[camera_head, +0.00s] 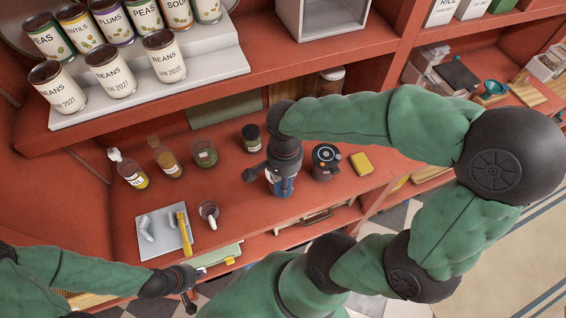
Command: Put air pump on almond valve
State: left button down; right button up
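My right gripper (271,174) reaches in from the right and is over a blue and white upright object (284,187), which may be the air pump. The gripper hides its top, so I cannot tell whether the fingers are shut on it.
On the red counter (240,220) stand several jars, one dark-lidded (251,138), and a small cup (209,213). A pale tray (152,250) holds white and yellow tools. A yellow block (361,163) lies right of the canister. A shelf of labelled cans (110,72) overhangs the back left.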

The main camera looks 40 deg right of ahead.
jog(key=w+d+f+p, duration=0.1)
jog(key=w+d+f, duration=0.1)
jog(key=w+f, duration=0.1)
jog(key=w+d+f+p, duration=0.1)
jog(key=w+d+f, duration=0.2)
jog(key=w+f, duration=0.1)
jog(key=w+d+f+p, duration=0.1)
jog(key=w+d+f, duration=0.1)
jog(key=w+f, duration=0.2)
jog(key=shift+w+d+f, duration=0.15)
jog(key=shift+d+f, duration=0.25)
jog(key=shift+f, duration=0.6)
jog(key=shift+f+b, duration=0.1)
jog(key=shift+b, duration=0.25)
jog(key=o, duration=1.3)
